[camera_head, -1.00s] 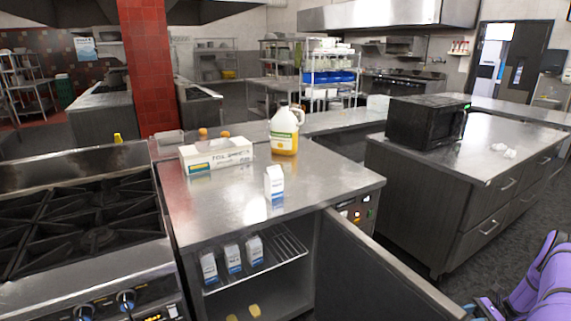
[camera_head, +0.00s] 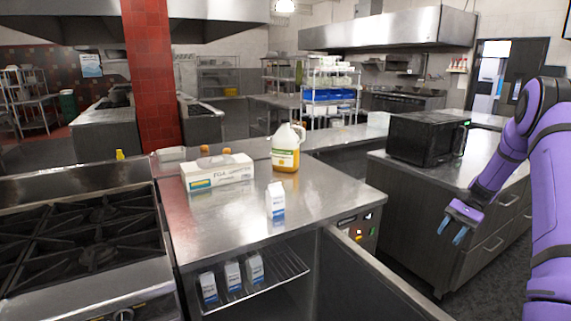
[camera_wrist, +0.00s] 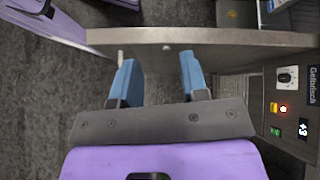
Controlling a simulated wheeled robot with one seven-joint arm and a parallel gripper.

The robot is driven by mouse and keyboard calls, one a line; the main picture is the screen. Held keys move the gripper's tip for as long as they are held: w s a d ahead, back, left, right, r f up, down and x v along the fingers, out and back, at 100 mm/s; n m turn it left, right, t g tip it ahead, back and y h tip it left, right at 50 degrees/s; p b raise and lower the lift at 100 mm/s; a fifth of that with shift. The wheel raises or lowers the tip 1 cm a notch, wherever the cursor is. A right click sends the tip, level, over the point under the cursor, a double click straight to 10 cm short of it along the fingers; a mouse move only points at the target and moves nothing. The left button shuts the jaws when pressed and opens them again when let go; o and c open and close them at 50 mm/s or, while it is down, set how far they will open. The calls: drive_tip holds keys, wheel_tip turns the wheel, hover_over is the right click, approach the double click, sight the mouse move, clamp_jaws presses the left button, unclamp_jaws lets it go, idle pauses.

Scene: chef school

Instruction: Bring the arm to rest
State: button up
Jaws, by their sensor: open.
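My arm is purple and stands at the right edge of the head view. My gripper (camera_head: 451,231) has two blue fingers, points downward and hangs in front of the right counter's drawers. In the wrist view my gripper (camera_wrist: 158,78) shows its fingers spread apart with nothing between them. Nothing is held.
The open door (camera_head: 375,272) juts out from the steel counter (camera_head: 325,188). On the counter stand a white carton (camera_head: 276,200), a yellow jug (camera_head: 286,148) and a long box (camera_head: 218,173). Several cartons (camera_head: 232,274) stand on the rack below. A microwave (camera_head: 428,138) is on the right counter.

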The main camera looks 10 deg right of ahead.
drive_tip(key=s+a+r+n+t+h, duration=0.1)
drive_tip(key=s+a+r+n+h, duration=0.25)
drive_tip(key=a+r, duration=0.65)
drive_tip(key=s+a+r+n+t+h, duration=0.1)
drive_tip(key=s+a+r+n+h, duration=0.2)
drive_tip(key=a+r, duration=0.7)
drive_tip(key=s+a+r+n+t+h, duration=0.1)
drive_tip(key=s+a+r+t, duration=0.1)
drive_tip(key=s, duration=0.5)
drive_tip(key=s+a+r+n+t+h, duration=0.1)
drive_tip(key=s+a+r+n+t, duration=0.1)
drive_tip(key=s, duration=0.5)
drive_tip(key=s+a+r+n+t+h, duration=0.1)
drive_tip(key=s+a+r+n+t, duration=0.1)
drive_tip(key=s+a, duration=0.3)
drive_tip(key=s+r, duration=0.1)
drive_tip(key=s, duration=0.2)
drive_tip(key=shift+r+t, duration=0.15)
drive_tip(key=shift+t, duration=0.15)
drive_tip(key=shift+n, duration=0.25)
